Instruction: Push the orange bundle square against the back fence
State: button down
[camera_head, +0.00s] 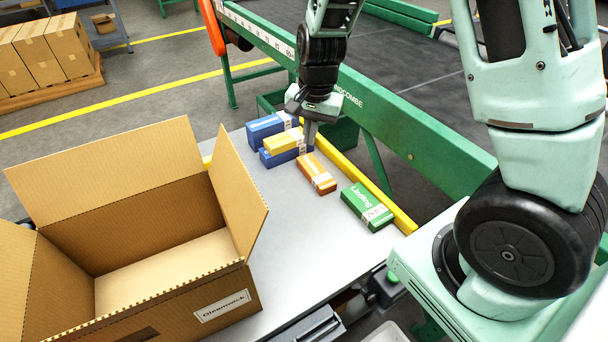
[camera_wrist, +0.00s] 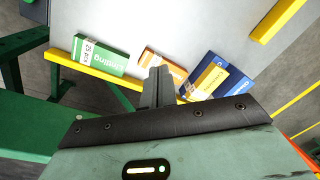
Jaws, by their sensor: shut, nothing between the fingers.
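The orange bundle (camera_head: 317,173) lies flat on the grey table, with a white label at its near end. It also shows in the wrist view (camera_wrist: 175,72), partly hidden behind my fingers. A strip of table separates it from the yellow back fence (camera_head: 378,192), and its long side looks slightly turned from the fence line. The fence also shows in the wrist view (camera_wrist: 85,72). My gripper (camera_head: 310,143) is shut and empty, pointing down near the far end of the orange bundle. In the wrist view my fingertips (camera_wrist: 158,72) overlap the bundle; I cannot tell whether they touch it.
A green bundle (camera_head: 366,205) lies along the fence, nearer me. Blue bundles (camera_head: 268,128) and a yellow-topped one (camera_head: 284,143) sit just beyond the orange one. A large open carton (camera_head: 130,285) fills the left. A green conveyor frame (camera_head: 400,125) stands behind the fence.

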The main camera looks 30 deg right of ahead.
aim_at(322, 167)
jog(key=w+f+m, duration=0.2)
jog(key=f, duration=0.5)
jog(key=w+f+m, duration=0.3)
jog(key=f, duration=0.4)
jog(key=w+f+m, duration=0.3)
jog(key=f, duration=0.4)
jog(key=shift+w+a+f+g, duration=0.1)
jog(key=shift+w+a+g, duration=0.1)
jog(key=shift+g, duration=0.2)
jog(key=d, duration=0.3)
jog(key=shift+f, duration=0.3)
jog(key=shift+d, duration=0.45)
jog(key=d, duration=0.6)
jog(key=shift+d, duration=0.3)
